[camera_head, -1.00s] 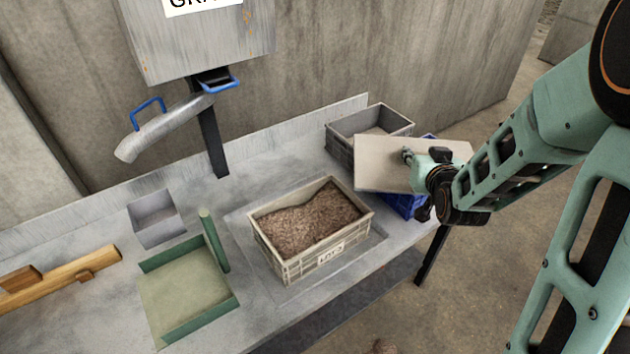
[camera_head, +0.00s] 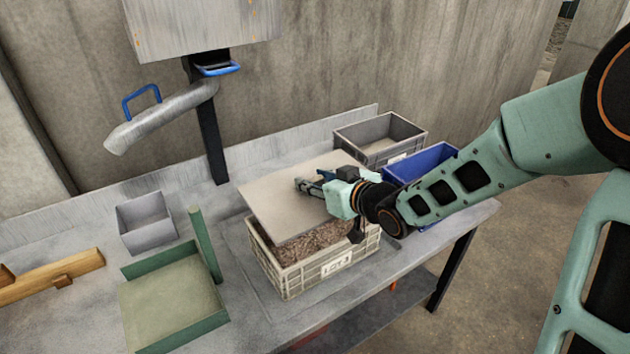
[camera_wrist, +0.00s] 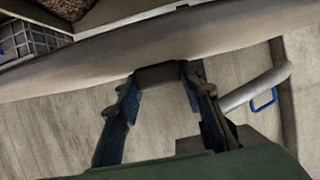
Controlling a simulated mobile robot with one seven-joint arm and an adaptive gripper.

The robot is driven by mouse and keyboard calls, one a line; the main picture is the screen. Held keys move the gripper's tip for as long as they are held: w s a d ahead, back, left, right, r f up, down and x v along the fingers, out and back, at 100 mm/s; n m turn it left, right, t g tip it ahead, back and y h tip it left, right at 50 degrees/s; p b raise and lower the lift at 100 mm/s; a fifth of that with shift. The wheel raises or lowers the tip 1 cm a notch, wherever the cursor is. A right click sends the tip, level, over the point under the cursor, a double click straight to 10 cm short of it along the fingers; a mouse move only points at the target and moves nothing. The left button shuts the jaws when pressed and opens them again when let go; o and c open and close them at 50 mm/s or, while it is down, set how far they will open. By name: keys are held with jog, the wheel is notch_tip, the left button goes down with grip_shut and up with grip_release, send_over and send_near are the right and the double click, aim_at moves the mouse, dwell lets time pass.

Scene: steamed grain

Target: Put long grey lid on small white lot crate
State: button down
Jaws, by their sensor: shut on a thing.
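The long grey lid (camera_head: 285,205) is a flat, pale grey board in the head view. My gripper (camera_head: 318,186) is shut on it and holds it above the small white lot crate (camera_head: 310,274). The crate stands on the bench, full of brown grain, with a label on its front. The lid covers the back part of the crate in this view; grain shows below the lid's front edge. The lid looks tilted and apart from the front rim; whether it touches the back rim is hidden. In the wrist view the lid (camera_wrist: 150,55) crosses between the fingers (camera_wrist: 160,110).
A grey crate (camera_head: 352,140) and a blue crate (camera_head: 440,157) stand at the back right. A green tray (camera_head: 205,325), a small grey bin (camera_head: 146,232) and a wooden piece (camera_head: 50,275) lie to the left. A metal spout (camera_head: 160,122) hangs above the bench.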

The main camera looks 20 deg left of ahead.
notch_tip(320, 180, down, 8)
jog(key=b, duration=0.6)
jog(key=shift+r, duration=0.15)
jog(key=shift+f+b, duration=0.65)
jog(key=shift+b, duration=0.1)
dwell(0.9)
jog(key=c, duration=1.2)
grip_release()
jog(key=shift+c, duration=0.2)
jog(key=shift+f, duration=0.1)
jog(key=shift+s+d, duration=0.1)
jog(key=shift+d, duration=0.05)
